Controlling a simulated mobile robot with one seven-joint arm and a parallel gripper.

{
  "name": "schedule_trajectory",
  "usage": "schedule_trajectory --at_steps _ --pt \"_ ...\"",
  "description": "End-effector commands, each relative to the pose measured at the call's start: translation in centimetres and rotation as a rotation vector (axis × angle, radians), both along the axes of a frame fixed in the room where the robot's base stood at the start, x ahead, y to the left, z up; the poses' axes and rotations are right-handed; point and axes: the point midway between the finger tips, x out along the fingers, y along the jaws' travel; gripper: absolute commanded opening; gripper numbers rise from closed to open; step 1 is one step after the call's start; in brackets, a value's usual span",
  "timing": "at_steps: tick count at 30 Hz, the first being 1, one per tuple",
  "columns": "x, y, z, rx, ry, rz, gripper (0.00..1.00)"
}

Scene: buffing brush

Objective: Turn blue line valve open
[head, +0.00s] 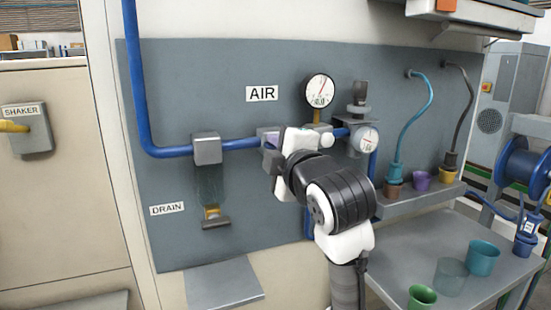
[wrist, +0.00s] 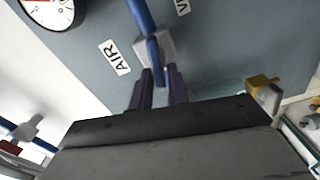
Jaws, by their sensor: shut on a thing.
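The blue line (head: 237,144) runs across the grey panel at the left and middle of the head view. My gripper (wrist: 161,75) is at a pale grey valve block (wrist: 154,46) on this line. Its two dark purple fingers stand on either side of a blue handle part (wrist: 153,68) and are shut on it. In the wrist view the handle part looks roughly in line with the blue pipe (wrist: 141,12), but its exact angle is hard to tell. In the head view my wrist hides most of the valve and the handle.
A round gauge (head: 320,90) and a regulator with a smaller gauge (head: 367,139) sit close to the right of my wrist. A filter block (head: 207,148) with a bowl hangs to the left. A shelf (head: 405,201) with cups stands at the right.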

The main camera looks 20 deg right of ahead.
Motion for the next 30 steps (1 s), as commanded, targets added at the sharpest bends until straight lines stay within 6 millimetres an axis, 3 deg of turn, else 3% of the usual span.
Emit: schedule_trajectory --at_steps 12,28,29,30 --pt "0.01 -0.20 -0.46 -0.171 -0.002 -0.004 0.00" --pt "0.01 -0.27 -0.32 -0.190 -0.004 -0.007 0.00" --pt "0.01 -0.27 -0.32 -0.190 -0.004 -0.007 0.19" --pt "0.01 -0.27 -0.31 -0.190 -0.004 -0.007 0.25"
